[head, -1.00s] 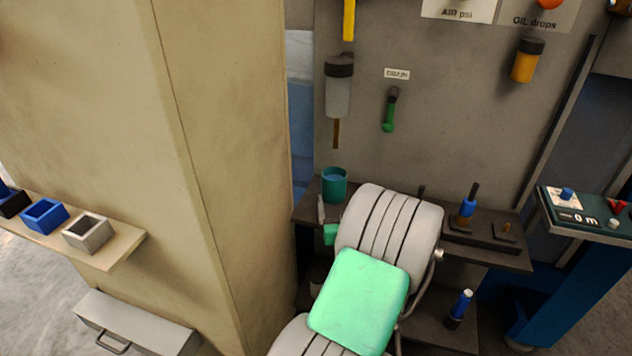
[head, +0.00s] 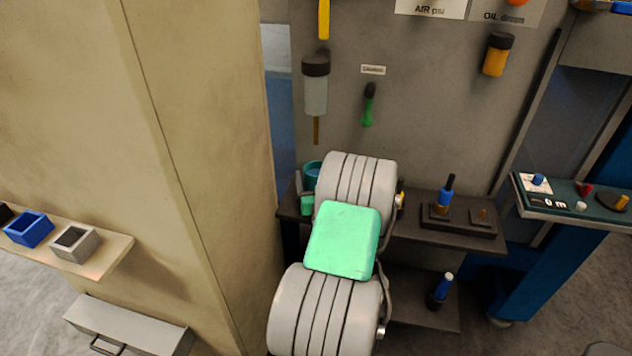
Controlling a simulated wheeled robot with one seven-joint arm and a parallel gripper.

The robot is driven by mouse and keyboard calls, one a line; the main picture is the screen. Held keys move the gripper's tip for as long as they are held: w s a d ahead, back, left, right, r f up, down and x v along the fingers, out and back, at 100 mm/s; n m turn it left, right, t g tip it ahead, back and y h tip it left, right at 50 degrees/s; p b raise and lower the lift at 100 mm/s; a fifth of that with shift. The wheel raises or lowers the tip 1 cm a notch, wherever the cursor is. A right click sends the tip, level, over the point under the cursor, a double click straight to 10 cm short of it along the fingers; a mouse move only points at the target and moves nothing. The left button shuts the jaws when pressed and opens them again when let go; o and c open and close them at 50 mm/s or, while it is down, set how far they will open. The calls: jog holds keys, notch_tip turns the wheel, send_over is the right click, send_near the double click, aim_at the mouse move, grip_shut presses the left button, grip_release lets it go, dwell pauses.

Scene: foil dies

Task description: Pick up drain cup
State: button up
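The drain cup looks to be the teal cup (head: 309,177) on the dark shelf below the grey panel, in the head view. It appears upright, with bluish contents inside its rim. My arm covers its right and lower part. My gripper is mostly hidden behind my grey and green arm links. A thin grey piece (head: 299,184), probably one of its fingers, shows just left of the cup. I cannot tell whether it touches the cup, or whether the gripper is open or shut.
Above the cup hang a clear filter bowl (head: 316,94) with a brown stem and a green-handled valve (head: 368,106). A beige column (head: 205,180) stands close on the left. Right on the shelf (head: 410,235) is a block with a blue-topped peg (head: 445,194).

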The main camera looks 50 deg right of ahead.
jog(key=shift+r, duration=0.1)
jog(key=c, duration=1.5)
